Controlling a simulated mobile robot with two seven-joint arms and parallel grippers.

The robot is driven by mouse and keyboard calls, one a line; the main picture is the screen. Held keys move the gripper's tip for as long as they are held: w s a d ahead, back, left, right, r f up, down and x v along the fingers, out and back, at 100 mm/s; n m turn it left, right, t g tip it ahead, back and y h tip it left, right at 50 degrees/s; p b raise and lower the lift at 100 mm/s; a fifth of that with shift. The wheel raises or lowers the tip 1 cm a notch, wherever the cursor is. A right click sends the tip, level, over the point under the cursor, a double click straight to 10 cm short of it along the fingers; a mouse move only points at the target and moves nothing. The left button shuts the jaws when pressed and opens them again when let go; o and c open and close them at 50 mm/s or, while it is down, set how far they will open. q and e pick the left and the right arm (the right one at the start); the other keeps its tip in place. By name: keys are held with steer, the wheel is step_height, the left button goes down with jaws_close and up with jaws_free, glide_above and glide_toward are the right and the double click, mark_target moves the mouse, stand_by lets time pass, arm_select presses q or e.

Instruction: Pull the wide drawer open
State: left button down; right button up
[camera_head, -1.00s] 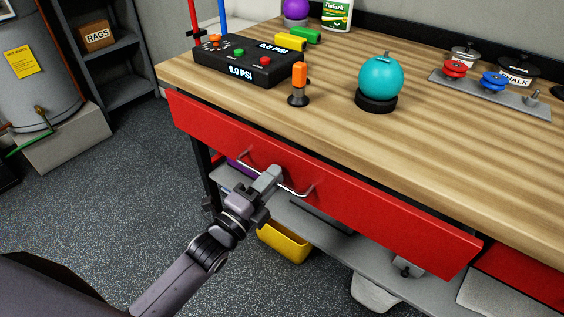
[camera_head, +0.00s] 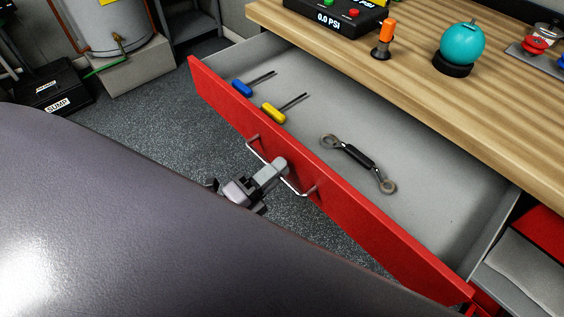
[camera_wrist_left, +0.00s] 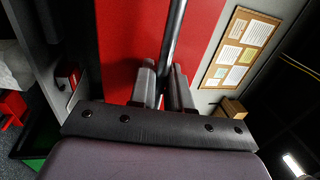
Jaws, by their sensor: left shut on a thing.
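The wide drawer with a red front (camera_head: 350,220) stands well out from the wooden workbench (camera_head: 430,80) in the head view. Its grey inside shows, holding a blue-handled tool (camera_head: 242,88), a yellow-handled tool (camera_head: 273,112) and a black-and-metal tool (camera_head: 358,162). My left gripper (camera_head: 278,168) is shut on the drawer's metal bar handle (camera_head: 298,188). In the left wrist view the handle (camera_wrist_left: 174,40) runs between the two fingers (camera_wrist_left: 164,85), in front of the red drawer front (camera_wrist_left: 125,50). My right gripper is in neither view.
On the bench top are a teal ball (camera_head: 462,44) on a black base, an orange-handled tool (camera_head: 384,38) and a black PSI box (camera_head: 335,15). A black SUMP box (camera_head: 55,88) lies on the floor at the left. A large grey part of mine covers the lower left.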

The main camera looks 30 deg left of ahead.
arm_select(q)
steer(key=shift+s+a, duration=0.15)
steer(key=shift+s, duration=0.15)
steer(key=c, duration=1.3)
jaws_free()
steer(key=v, duration=0.7)
steer(key=shift+s, duration=0.1)
